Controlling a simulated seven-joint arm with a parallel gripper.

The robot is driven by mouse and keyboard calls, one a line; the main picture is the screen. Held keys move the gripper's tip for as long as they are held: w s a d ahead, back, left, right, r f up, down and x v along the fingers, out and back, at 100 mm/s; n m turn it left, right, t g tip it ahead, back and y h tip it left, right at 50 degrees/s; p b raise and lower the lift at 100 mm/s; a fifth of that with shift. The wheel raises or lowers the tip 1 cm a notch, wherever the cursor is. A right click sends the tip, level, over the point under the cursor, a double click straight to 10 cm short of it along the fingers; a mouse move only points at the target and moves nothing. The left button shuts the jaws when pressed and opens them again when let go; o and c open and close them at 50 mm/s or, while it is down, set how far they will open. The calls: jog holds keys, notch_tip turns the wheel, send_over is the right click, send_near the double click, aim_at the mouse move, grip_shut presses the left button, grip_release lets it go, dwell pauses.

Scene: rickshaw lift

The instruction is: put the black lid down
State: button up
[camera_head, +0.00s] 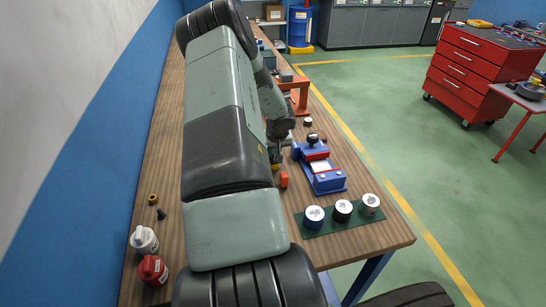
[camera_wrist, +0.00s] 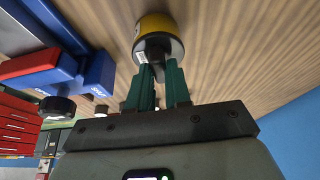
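In the wrist view my gripper (camera_wrist: 158,72) points its two teal fingers at a yellow can (camera_wrist: 155,20). The fingertips are close together around a dark knob on the black lid (camera_wrist: 172,46). The lid lies over the end of the can. I cannot tell whether it rests on the can or is slightly above it. In the head view my gripper (camera_head: 278,160) is low over the bench, beside the blue vise. My arm hides most of the can and the lid there.
The blue vise (camera_head: 325,178) stands right of my gripper. A green mat (camera_head: 328,224) holds three cans near the bench's front edge. A white bottle (camera_head: 144,240) and a red bottle (camera_head: 152,270) stand at the lower left. An orange frame (camera_head: 300,84) is farther back.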

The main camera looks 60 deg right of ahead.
aim_at(274, 152)
grip_shut()
jog(key=shift+r, duration=0.1)
notch_tip(274, 152, up, 9)
jog(key=d, duration=0.9)
jog(key=s+d+f, duration=0.2)
jog(key=d+f, duration=0.1)
jog(key=d, duration=0.5)
notch_tip(274, 152, down, 10)
jog(key=shift+r, duration=0.25)
jog(key=shift+f, duration=0.1)
